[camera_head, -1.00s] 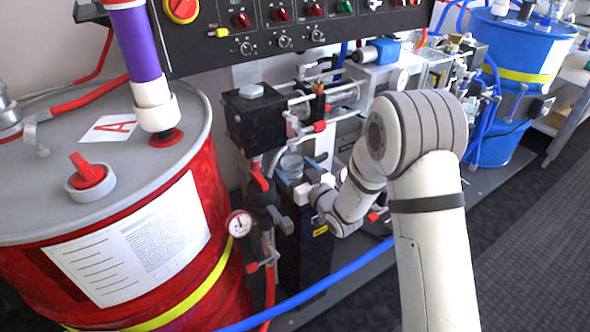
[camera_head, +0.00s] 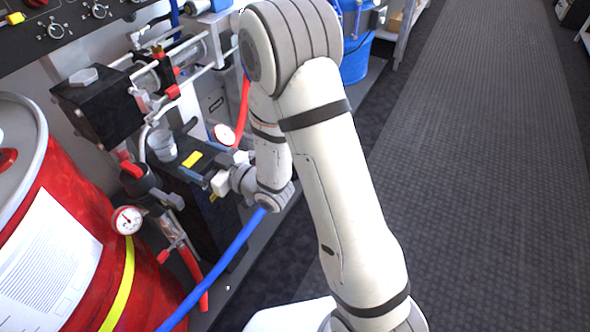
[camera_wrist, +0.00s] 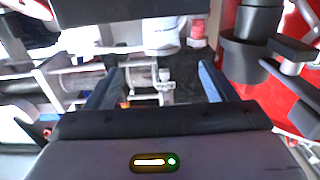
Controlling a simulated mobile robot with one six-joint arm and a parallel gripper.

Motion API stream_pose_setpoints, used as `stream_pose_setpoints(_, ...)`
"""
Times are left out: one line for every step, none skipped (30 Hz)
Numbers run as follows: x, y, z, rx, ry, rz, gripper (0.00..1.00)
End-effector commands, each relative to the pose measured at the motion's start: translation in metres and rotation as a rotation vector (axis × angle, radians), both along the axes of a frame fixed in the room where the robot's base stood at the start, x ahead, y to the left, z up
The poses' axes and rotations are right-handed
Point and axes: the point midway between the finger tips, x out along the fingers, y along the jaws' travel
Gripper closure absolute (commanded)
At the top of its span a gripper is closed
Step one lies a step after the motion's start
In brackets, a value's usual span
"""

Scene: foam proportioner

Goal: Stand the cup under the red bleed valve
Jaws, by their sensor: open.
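A small clear cup (camera_head: 162,145) stands upright on the black box (camera_head: 195,185) beside the red drum. In the wrist view, a pale cup-like shape (camera_wrist: 160,35) shows beyond the fingertips, cut by a dark part at the top. My gripper (camera_wrist: 158,78) is open, with its two blue fingers apart and nothing held between them. In the head view it lies right of the cup, partly hidden by my wrist. A red fitting (camera_head: 172,92) sits above the cup, and a red lever (camera_head: 130,167) is to its left. I cannot tell which is the bleed valve.
The red drum (camera_head: 60,225) and a pressure gauge (camera_head: 127,220) crowd the left. A second gauge (camera_head: 224,134) stands behind the wrist. A blue hose (camera_head: 225,262) passes in front of the box. The floor (camera_head: 480,170) at right is clear.

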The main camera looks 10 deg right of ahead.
Motion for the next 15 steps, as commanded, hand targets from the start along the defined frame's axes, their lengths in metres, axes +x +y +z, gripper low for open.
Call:
stream_pose_setpoints(0.003, -0.003, 0.002, -0.017, 0.003, -0.014, 0.22)
stream_pose_setpoints(0.006, -0.006, 0.003, -0.033, 0.010, -0.026, 0.22)
stream_pose_setpoints(0.010, -0.012, 0.004, -0.062, 0.023, -0.047, 0.22)
stream_pose_setpoints(0.014, -0.017, 0.005, -0.088, 0.034, -0.068, 0.22)
stream_pose_setpoints(0.018, -0.024, 0.007, -0.119, 0.050, -0.093, 0.22)
stream_pose_setpoints(0.024, -0.034, 0.008, -0.164, 0.076, -0.130, 0.22)
stream_pose_setpoints(0.027, -0.044, 0.009, -0.200, 0.100, -0.162, 0.22)
stream_pose_setpoints(0.030, -0.054, 0.011, -0.236, 0.126, -0.193, 0.22)
stream_pose_setpoints(0.033, -0.069, 0.013, -0.280, 0.164, -0.238, 0.22)
stream_pose_setpoints(0.034, -0.080, 0.014, -0.312, 0.194, -0.273, 0.22)
stream_pose_setpoints(0.035, -0.091, 0.016, -0.343, 0.226, -0.304, 0.22)
stream_pose_setpoints(0.034, -0.107, 0.018, -0.380, 0.272, -0.348, 0.22)
stream_pose_setpoints(0.032, -0.118, 0.020, -0.408, 0.307, -0.379, 0.22)
stream_pose_setpoints(0.029, -0.130, 0.022, -0.433, 0.345, -0.410, 0.22)
stream_pose_setpoints(0.023, -0.145, 0.024, -0.465, 0.396, -0.450, 0.22)
